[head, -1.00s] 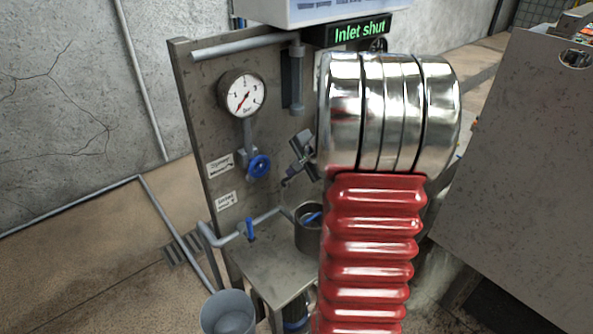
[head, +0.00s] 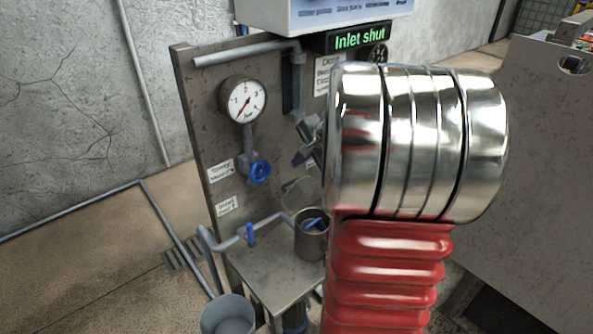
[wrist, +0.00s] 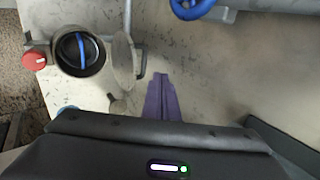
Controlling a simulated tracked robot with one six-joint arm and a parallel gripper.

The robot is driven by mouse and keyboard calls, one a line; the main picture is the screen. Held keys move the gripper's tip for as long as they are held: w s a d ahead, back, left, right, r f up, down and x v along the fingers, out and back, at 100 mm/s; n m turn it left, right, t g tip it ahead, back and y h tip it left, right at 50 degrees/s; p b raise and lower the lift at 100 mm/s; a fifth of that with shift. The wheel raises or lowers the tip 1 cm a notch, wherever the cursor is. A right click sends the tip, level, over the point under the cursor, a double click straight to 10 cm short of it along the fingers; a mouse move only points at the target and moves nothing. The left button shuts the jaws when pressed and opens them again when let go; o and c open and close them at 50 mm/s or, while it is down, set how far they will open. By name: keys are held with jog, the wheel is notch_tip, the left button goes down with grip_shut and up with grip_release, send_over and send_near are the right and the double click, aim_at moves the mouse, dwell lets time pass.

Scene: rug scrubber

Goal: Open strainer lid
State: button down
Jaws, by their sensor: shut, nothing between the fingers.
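The strainer (head: 311,243) is a grey metal pot on the bench. Its mouth is uncovered, and a blue handle shows inside the dark interior. In the wrist view the strainer (wrist: 62,64) is at upper left. Its round grey lid (wrist: 123,60) stands up on edge along the pot's right side, with a small dark handle on its outer face. The lid also shows faintly in the head view (head: 303,193), upright against the panel. My gripper (wrist: 161,77), with purple fingers, is shut and empty, just right of the lid and apparently apart from it. In the head view my gripper (head: 303,158) is above the pot, partly hidden by my arm.
A pressure gauge (head: 243,100) and a blue handwheel (head: 260,172) are on the upright panel. A pipe with a blue lever (head: 250,233) runs to the pot. A red knob (wrist: 35,59) is left of the pot. A bucket (head: 228,315) stands below. The sign (head: 360,38) reads "Inlet shut".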

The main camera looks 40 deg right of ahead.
jog(key=shift+s+r, duration=0.2)
jog(key=shift+r, duration=0.3)
jog(key=shift+s+r, duration=0.2)
jog(key=shift+r, duration=0.3)
jog(key=shift+a, duration=0.1)
jog(key=s+a+f+n+g+y, duration=0.1)
jog(key=s+a+f+n+g, duration=0.2)
jog(key=s+a+n, duration=0.55)
jog(key=s+a+r+n, duration=0.1)
jog(key=s+a+n, duration=0.2)
jog(key=a, duration=0.5)
jog(key=s+a+r+n, duration=0.2)
jog(key=s+a+n, duration=0.1)
jog(key=a, duration=0.6)
jog(key=s+a+r+n+t, duration=0.1)
jog(key=s+a+r+n, duration=0.1)
jog(key=a, duration=0.7)
jog(key=shift+s+r+n, duration=0.2)
jog(key=shift+s+n, duration=0.3)
jog(key=shift+n, duration=0.45)
jog(key=shift+s+d, duration=0.1)
